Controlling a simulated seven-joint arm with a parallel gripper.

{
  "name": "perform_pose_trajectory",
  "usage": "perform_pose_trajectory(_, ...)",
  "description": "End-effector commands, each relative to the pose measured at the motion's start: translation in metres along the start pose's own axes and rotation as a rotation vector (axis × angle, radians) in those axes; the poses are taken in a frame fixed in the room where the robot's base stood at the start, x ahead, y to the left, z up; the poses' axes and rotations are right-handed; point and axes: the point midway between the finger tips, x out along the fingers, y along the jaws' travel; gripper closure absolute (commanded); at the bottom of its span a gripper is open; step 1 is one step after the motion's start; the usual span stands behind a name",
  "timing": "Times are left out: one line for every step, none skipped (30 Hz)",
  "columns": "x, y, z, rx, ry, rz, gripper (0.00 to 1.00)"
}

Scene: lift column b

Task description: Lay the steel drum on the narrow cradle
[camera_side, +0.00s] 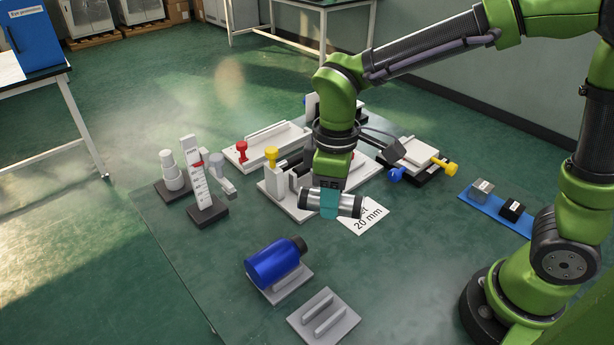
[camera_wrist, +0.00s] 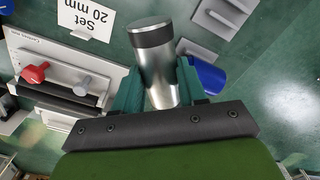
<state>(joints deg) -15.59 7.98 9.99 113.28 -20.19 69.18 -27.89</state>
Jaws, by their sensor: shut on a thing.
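The steel drum (camera_side: 311,201) is a shiny silver cylinder with a dark band at one end. My gripper (camera_side: 329,204) is shut on its middle, with teal fingers on both sides, and holds it roughly level above the table, near the white card. In the wrist view the drum (camera_wrist: 158,75) sits between the fingers, dark end outward. An empty grey cradle (camera_side: 343,322) with two close ridges lies at the front of the table; it also shows in the wrist view (camera_wrist: 228,14). A blue drum (camera_side: 272,264) with a black end lies on another grey cradle (camera_side: 291,286) behind it.
A white card (camera_side: 372,218) marked 20 mm lies beside the held drum. White fixtures (camera_side: 284,198) with red and yellow knobs stand close behind my gripper. A stepped post (camera_side: 206,190) stands at left. A blue strip (camera_side: 494,213) with small blocks lies at right.

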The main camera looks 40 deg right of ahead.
Motion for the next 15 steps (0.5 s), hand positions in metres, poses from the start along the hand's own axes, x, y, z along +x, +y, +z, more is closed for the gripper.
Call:
perform_pose_trajectory(0.007, -0.026, 0.0, -0.125, -0.003, 0.0, 1.0)
perform_pose_trajectory(0.012, -0.04, 0.001, -0.2, -0.005, 0.0, 1.0)
perform_pose_trajectory(0.017, -0.057, 0.003, -0.299, -0.005, 0.001, 1.0)
perform_pose_trajectory(0.021, -0.069, 0.005, -0.37, -0.005, 0.001, 1.0)
perform_pose_trajectory(0.025, -0.081, 0.007, -0.441, -0.005, 0.001, 1.0)
perform_pose_trajectory(0.029, -0.093, 0.01, -0.526, -0.006, 0.002, 1.0)
perform_pose_trajectory(0.033, -0.102, 0.013, -0.587, -0.006, 0.001, 1.0)
perform_pose_trajectory(0.035, -0.109, 0.015, -0.644, -0.006, 0.002, 1.0)
perform_pose_trajectory(0.039, -0.119, 0.018, -0.714, -0.006, 0.002, 1.0)
perform_pose_trajectory(0.041, -0.124, 0.02, -0.765, -0.006, 0.003, 1.0)
perform_pose_trajectory(0.044, -0.129, 0.021, -0.813, -0.005, 0.003, 1.0)
perform_pose_trajectory(0.046, -0.131, 0.022, -0.859, -0.005, 0.004, 1.0)
perform_pose_trajectory(0.047, -0.132, 0.023, -0.886, -0.005, 0.004, 1.0)
perform_pose_trajectory(0.048, -0.133, 0.022, -0.907, -0.004, 0.005, 1.0)
perform_pose_trajectory(0.048, -0.132, 0.022, -0.928, -0.003, 0.005, 1.0)
